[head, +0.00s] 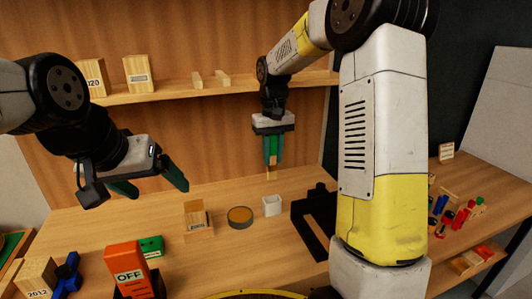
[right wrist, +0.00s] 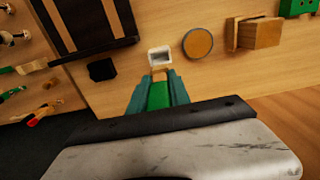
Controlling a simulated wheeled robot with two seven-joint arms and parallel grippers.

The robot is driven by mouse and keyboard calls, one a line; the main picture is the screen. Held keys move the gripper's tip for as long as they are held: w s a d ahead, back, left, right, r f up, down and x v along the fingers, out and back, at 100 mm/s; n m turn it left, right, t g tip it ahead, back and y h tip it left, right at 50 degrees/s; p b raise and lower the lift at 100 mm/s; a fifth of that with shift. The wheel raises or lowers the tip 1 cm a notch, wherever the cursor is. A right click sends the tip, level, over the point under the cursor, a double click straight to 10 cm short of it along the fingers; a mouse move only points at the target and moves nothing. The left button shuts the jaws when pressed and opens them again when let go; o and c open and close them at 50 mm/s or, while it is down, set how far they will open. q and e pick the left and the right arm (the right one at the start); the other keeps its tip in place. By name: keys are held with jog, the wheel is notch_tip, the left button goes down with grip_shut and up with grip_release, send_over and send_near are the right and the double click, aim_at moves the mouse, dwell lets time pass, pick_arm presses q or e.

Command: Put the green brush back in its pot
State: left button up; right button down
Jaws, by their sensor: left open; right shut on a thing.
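The green brush (head: 271,172) hangs roughly upright in my right gripper (head: 273,158), its pale tan end pointing down. My right gripper is shut on the brush, whose green part shows between the fingers in the right wrist view (right wrist: 158,97). The small white square pot (head: 272,207) stands on the bench below the brush, apart from it. In the right wrist view the pot (right wrist: 160,57) looks open and empty, just beyond the brush's tip. My left gripper (head: 155,184) is open and empty above the left side of the bench.
A round dark tin (head: 240,216) and a wooden block (head: 196,217) stand left of the pot. A black frame-like fixture (head: 314,222) is to its right. An orange OFF sign (head: 127,268) stands front left. A shelf (head: 180,94) with blocks runs behind.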

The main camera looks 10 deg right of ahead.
aim_at(273, 171)
jog(key=shift+f, duration=3.45)
jog(key=shift+f, duration=0.15)
jog(key=shift+f, duration=2.75)
jog(key=shift+f, duration=0.1)
jog(key=c, duration=1.1)
grip_release()
